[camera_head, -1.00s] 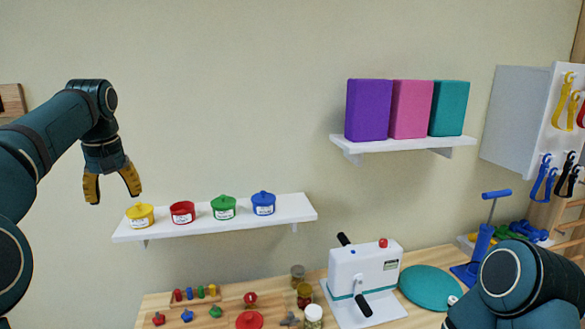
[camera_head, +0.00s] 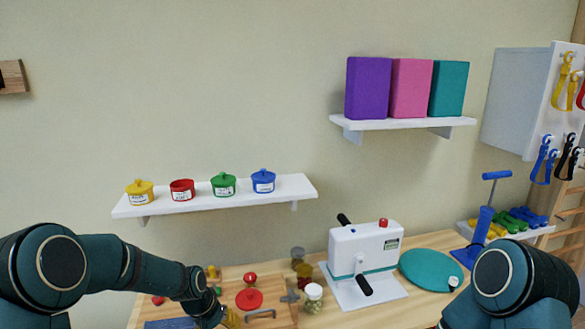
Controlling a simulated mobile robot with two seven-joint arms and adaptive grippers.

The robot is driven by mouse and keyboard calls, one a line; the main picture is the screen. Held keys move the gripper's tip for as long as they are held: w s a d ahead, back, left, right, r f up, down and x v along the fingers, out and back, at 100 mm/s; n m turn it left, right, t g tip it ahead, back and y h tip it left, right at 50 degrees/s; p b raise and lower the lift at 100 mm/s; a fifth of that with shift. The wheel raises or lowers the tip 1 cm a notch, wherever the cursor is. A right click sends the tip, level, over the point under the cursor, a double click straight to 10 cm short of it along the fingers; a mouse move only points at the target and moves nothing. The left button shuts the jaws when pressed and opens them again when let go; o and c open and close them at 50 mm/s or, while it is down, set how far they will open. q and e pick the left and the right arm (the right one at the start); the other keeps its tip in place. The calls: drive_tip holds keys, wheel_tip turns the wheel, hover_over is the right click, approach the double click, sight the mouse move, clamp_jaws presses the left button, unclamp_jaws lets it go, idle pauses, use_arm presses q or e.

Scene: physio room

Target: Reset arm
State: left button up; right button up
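My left arm reaches in low from the left. Its gripper (camera_head: 230,318) shows only partly at the bottom edge, over the wooden table, with a bit of yellow finger visible; its opening is hidden. It is close to a red lid (camera_head: 249,299) with a knob, which lies on the table's board. My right arm shows at the lower right, but its gripper is out of view. On the low shelf (camera_head: 292,190) stand a yellow pot (camera_head: 140,193), an open red pot (camera_head: 182,191), a green pot (camera_head: 223,186) and a blue pot (camera_head: 263,182).
A white crank machine (camera_head: 362,248), a teal disc (camera_head: 430,270) and small jars (camera_head: 313,299) stand on the table (camera_head: 405,312). Purple, pink and teal blocks (camera_head: 410,88) stand on the upper shelf (camera_head: 400,124). A tool panel (camera_head: 515,95) hangs at right.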

use_arm(q)
drive_tip(key=s+d+f+b, duration=0.2)
drive_tip(key=s+d+f, duration=0.2)
drive_tip(key=s+f, duration=0.4)
drive_tip(key=s+d+f+h+b, duration=0.1)
drive_tip(key=s+d+f, duration=0.3)
drive_tip(key=s+f, duration=0.5)
drive_tip(key=s+b, duration=0.1)
drive_tip(key=s, duration=0.5)
drive_tip(key=shift+s+f, duration=0.15)
